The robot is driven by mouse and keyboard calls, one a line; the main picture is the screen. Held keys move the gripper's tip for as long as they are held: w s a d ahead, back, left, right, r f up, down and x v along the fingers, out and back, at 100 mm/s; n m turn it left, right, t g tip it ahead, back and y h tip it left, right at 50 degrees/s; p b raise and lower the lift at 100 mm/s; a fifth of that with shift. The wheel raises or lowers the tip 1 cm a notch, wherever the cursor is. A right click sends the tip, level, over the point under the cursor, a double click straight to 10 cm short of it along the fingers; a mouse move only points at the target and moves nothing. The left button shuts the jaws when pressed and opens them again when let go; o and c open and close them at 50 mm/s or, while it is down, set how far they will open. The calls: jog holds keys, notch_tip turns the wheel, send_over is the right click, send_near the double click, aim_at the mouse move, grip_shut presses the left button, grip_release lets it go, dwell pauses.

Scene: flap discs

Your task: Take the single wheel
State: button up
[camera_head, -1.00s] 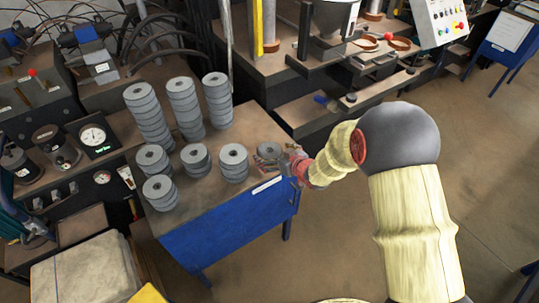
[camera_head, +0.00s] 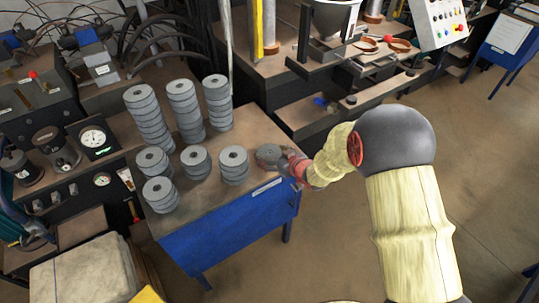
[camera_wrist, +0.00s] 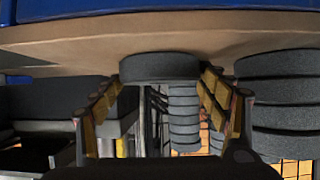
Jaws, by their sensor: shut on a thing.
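The single wheel (camera_head: 269,156) is a flat grey disc at the right end of the front table, apart from the stacks. My gripper (camera_head: 285,160) reaches it from the right. In the wrist view, which looks upside down, the single wheel (camera_wrist: 160,66) lies between the two yellow-padded fingers of my gripper (camera_wrist: 162,80). The fingers are closed on its sides. I cannot tell whether the wheel still touches the table or is slightly above it.
Several grey wheel stacks stand on the blue table (camera_head: 225,229): tall ones (camera_head: 182,110) at the back, shorter ones (camera_head: 233,165) in front. The nearest short stack is just left of the single wheel. A machine bench (camera_head: 300,107) stands behind. Open floor lies to the right.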

jog(key=c, duration=0.6)
jog(key=shift+c, duration=0.5)
jog(key=shift+r, duration=0.15)
